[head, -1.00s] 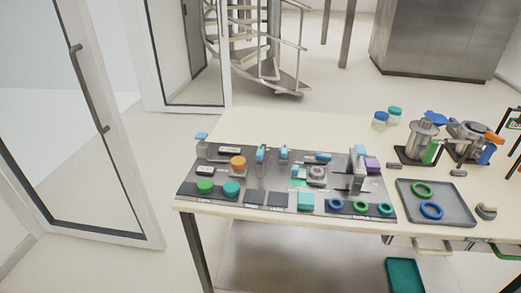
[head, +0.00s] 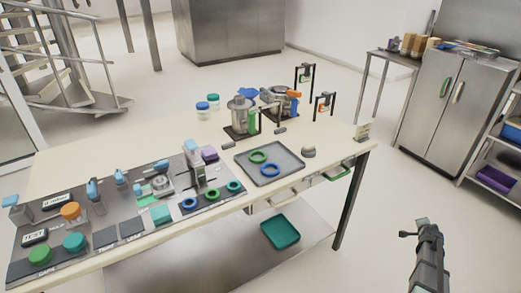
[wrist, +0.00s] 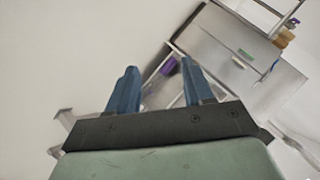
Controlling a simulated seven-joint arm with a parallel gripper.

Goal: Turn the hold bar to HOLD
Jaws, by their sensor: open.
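My gripper (wrist: 157,78) shows in the wrist view with two blue fingers apart and nothing between them. Beyond it are pale floor and a tilted view of the cabinet. In the head view part of my arm (head: 428,250) is at the lower right, away from the table (head: 315,155). I cannot tell for sure which part is the hold bar, and no HOLD mark is readable. A grey control panel (head: 120,232) on the table's left carries several coloured knobs, blue levers and an upright post (head: 195,165).
A grey tray (head: 285,160) holds a green ring and a blue ring. Metal vessels (head: 242,117) and two small black stands (head: 305,82) are behind it. A teal bin (head: 280,232) sits on the lower shelf. A steel cabinet (head: 450,110) stands right; floor between is clear.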

